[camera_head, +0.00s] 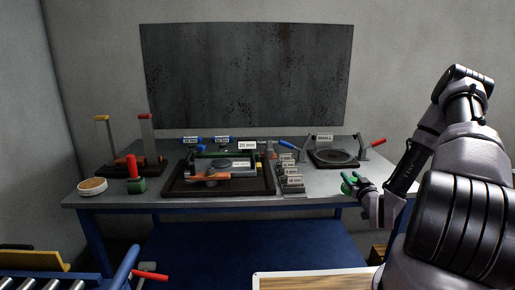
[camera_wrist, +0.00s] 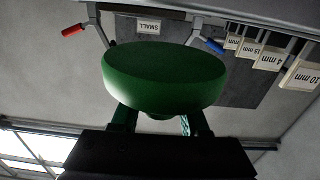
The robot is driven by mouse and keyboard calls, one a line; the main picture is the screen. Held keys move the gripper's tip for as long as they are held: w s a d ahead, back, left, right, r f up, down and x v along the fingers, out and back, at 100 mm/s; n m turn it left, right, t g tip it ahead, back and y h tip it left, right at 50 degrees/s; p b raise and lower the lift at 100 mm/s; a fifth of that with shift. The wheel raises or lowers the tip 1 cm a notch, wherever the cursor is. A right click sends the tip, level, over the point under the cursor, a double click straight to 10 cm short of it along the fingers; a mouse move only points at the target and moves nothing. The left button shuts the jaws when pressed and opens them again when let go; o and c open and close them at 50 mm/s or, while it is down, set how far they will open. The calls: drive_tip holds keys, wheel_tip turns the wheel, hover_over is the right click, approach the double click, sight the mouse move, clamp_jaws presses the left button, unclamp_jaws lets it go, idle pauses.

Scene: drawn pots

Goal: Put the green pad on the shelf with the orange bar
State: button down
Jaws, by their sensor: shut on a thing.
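The green pad (camera_wrist: 165,85) is a thick round disc and fills the middle of the wrist view. My gripper (camera_wrist: 160,122) is shut on it from below in that view. In the head view the pad (camera_head: 350,182) is small and partly hidden by my gripper (camera_head: 364,192), at the right front of the bench. An orange bar (camera_head: 208,178) shows at the front of a small rack inside a dark tray at mid-bench, left of my gripper. A green bar (camera_head: 212,154) shows higher on that rack. The rack's levels are too small to tell apart.
A round dark plate (camera_head: 334,156) with a SMALL sign and red and blue handles stands behind my gripper. A red-handled green tool (camera_head: 136,184) and round dish (camera_head: 92,186) are at the left.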

drive_tip(key=w+a+r, duration=0.3)
drive_tip(key=w+a, duration=0.1)
drive_tip(key=a, duration=0.4)
drive_tip(key=shift+m+h, duration=0.3)
drive_tip(key=s+r, duration=0.2)
drive_tip(key=s, duration=0.1)
drive_tip(key=s+r, duration=0.1)
drive_tip(key=shift+s+a, duration=0.2)
drive_tip(key=shift+a, duration=0.2)
drive_tip(key=s+d, duration=0.3)
drive_tip(key=d, duration=1.5)
drive_tip(key=w+f, duration=0.2)
drive_tip(key=w, duration=0.1)
drive_tip(key=w+f, duration=0.2)
drive_tip(key=w, duration=0.1)
drive_tip(key=w+f, duration=0.2)
drive_tip(key=w, duration=0.1)
drive_tip(key=shift+w+a, duration=0.15)
drive_tip(key=shift+w, duration=0.15)
drive_tip(key=w+f, duration=0.1)
drive_tip(key=w, duration=0.1)
drive_tip(key=w+f, duration=0.1)
drive_tip(key=shift+w+a+f, duration=0.1)
drive_tip(key=shift+w+f, duration=0.2)
drive_tip(key=shift+w, duration=0.1)
drive_tip(key=shift+w+f, duration=0.1)
drive_tip(key=shift+w, duration=0.1)
